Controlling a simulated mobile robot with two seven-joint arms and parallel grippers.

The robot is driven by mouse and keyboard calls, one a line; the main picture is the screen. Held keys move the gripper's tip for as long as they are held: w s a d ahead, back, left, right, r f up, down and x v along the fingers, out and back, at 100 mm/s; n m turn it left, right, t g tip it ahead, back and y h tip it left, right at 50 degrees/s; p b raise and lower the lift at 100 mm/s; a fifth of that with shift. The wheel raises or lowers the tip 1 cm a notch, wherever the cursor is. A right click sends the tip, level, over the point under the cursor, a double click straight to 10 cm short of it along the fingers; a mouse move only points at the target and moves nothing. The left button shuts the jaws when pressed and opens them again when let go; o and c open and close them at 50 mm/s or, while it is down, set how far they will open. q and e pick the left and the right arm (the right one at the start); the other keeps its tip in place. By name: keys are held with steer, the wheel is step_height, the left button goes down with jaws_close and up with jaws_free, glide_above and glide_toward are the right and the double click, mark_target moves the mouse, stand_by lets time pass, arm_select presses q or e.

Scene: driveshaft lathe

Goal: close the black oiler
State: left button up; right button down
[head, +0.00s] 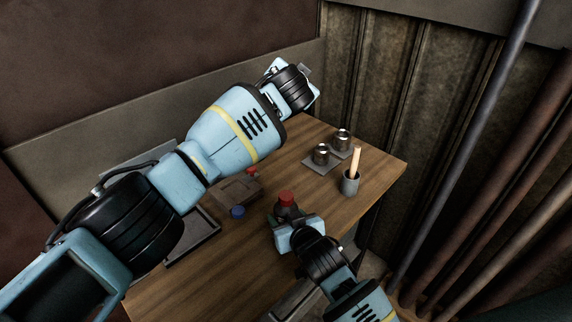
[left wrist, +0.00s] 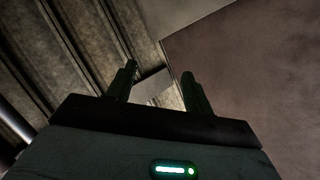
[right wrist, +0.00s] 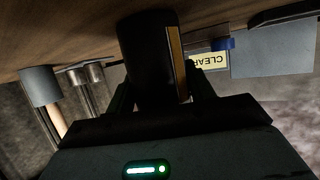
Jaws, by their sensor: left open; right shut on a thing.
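The black oiler (head: 285,211) is a dark upright cylinder with a red top (head: 286,197) over the front right of the table. My right gripper (head: 292,228) is shut around its body from the near side. In the right wrist view the dark body (right wrist: 148,45), with a yellow strip, sits between the fingers (right wrist: 155,92). I cannot tell whether its base touches the table. A small blue cap-like piece (head: 237,211) and a small red one (head: 251,171) are to its left. My left gripper (head: 306,76), open and empty in the left wrist view (left wrist: 158,90), is high above the table's back.
Two metal cups (head: 321,154) (head: 342,138) stand on grey mats at the back right. A grey cup (head: 350,186) holds a wooden handle. A dark tray (head: 205,240) lies at the left, partly behind my left arm. A "CLEAR" label (right wrist: 208,62) shows in the right wrist view.

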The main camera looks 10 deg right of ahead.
arm_select(q)
steer(key=s+d+r+m+h, duration=0.4)
steer(key=d+r+m+h, duration=0.35)
steer(key=r+h, duration=0.2)
steer(key=s+d+f+m+g+h, duration=0.1)
steer(key=s+d+f+m+g, duration=0.15)
steer(key=s+m+g, duration=0.3)
steer(key=s+d+f+m+g+h, duration=0.2)
steer(key=s+d+m+g, duration=0.1)
steer(key=s+m+g, duration=0.25)
steer(key=g+y, duration=0.3)
steer(key=y, duration=1.3)
glide_above(286, 195)
steer(key=f, duration=1)
steer(key=d+f, duration=0.1)
steer(key=f, duration=0.5)
steer(key=shift+f, duration=0.1)
steer(key=shift+a+y, duration=0.35)
steer(key=shift+a, duration=0.2)
steer(key=shift+f, duration=0.1)
steer(key=shift+f, duration=3.9)
